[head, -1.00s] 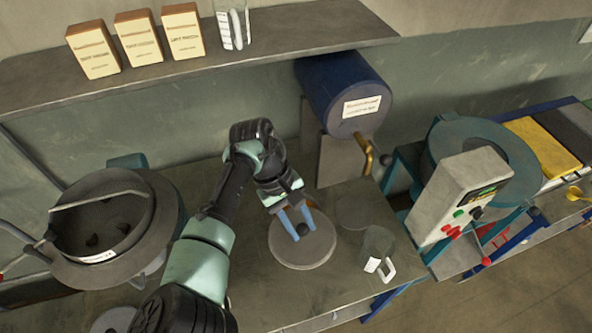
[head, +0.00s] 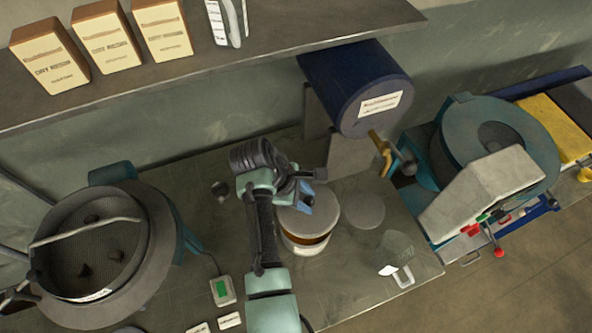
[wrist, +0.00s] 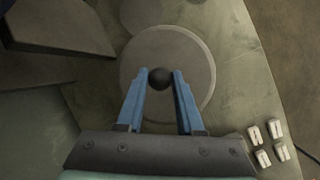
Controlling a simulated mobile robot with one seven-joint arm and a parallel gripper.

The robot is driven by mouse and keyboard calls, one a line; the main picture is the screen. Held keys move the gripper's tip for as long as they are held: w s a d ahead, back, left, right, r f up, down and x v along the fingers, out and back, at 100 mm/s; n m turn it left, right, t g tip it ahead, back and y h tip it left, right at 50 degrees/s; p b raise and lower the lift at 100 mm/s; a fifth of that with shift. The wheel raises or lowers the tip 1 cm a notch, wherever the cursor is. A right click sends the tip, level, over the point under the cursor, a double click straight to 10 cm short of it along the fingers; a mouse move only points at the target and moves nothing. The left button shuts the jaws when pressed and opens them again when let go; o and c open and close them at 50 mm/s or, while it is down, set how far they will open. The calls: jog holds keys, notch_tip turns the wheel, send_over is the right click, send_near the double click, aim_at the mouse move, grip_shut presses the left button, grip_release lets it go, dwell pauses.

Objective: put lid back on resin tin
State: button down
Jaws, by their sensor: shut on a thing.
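My gripper (head: 304,203) is shut on the black knob (wrist: 160,78) of a round grey lid (head: 322,218). The lid also shows in the wrist view (wrist: 185,60), flat behind the fingertips. The resin tin (head: 303,247), pale with an amber-brown band near its top, stands on the bench directly under the lid. The lid covers most of its opening, and the amber shows along the front edge between lid and tin. I cannot tell whether lid and rim touch. The knob is hidden by my gripper in the head view.
A flat round grey patch (head: 362,211) lies right of the tin. A clear jug (head: 397,257) stands near the bench's right edge. A blue drum (head: 357,88) with a brass tap is behind. A round meshed vessel (head: 90,245) and a small green-screened device (head: 222,291) are left.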

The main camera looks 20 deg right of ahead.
jog(key=shift+w, duration=0.2)
jog(key=shift+s+f+b, duration=0.2)
jog(key=shift+b, duration=0.3)
notch_tip(320, 180, down, 4)
jog(key=b, duration=0.4)
jog(key=shift+f+b, duration=0.55)
jog(key=shift+f, duration=0.25)
jog(key=shift+r+p, duration=0.1)
jog(key=shift+p, duration=0.55)
jog(key=shift+f+p, duration=0.25)
jog(key=shift+p, duration=0.15)
dwell(1.5)
